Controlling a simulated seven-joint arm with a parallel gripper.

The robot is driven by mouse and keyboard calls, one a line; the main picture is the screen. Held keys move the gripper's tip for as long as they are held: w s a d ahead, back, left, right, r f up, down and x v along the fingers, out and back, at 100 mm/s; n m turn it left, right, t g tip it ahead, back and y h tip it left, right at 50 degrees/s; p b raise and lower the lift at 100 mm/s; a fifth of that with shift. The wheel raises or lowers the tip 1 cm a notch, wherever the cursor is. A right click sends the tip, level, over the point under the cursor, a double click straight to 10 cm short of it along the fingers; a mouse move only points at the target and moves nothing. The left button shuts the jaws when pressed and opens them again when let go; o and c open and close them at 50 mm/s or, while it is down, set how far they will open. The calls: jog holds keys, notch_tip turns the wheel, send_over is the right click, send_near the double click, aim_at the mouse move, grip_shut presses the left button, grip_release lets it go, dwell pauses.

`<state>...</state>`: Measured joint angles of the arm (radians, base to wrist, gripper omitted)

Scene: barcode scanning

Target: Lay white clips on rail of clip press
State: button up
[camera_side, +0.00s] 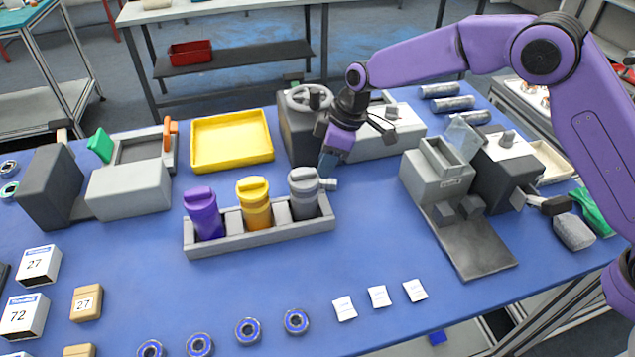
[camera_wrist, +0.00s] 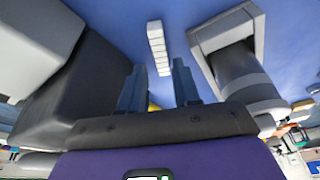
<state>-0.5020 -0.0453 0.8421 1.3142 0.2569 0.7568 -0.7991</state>
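Three small white pieces, which look like the white clips (camera_side: 378,297), lie apart in a row at the table's front, right of centre. My gripper (camera_side: 328,164) points down behind the grey canister, well away from them. In the wrist view its two blue-grey fingers (camera_wrist: 158,68) stand apart. A white segmented strip (camera_wrist: 157,45) shows between and beyond the fingertips; I cannot tell what it is, and it does not look gripped. I cannot tell for certain which machine is the clip press; a grey machine with a flat plate (camera_side: 475,245) stands at the right.
A rack (camera_side: 262,238) holds purple, yellow and grey canisters (camera_side: 304,193) close to my gripper. A dark machine with a handwheel (camera_side: 309,98) stands behind it, also at left in the wrist view (camera_wrist: 75,95). A yellow tray (camera_side: 232,140) lies left. The blue table between rack and clips is clear.

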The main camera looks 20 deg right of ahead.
jog(key=shift+x, duration=2.35)
grip_shut()
jog(key=shift+r, duration=0.1)
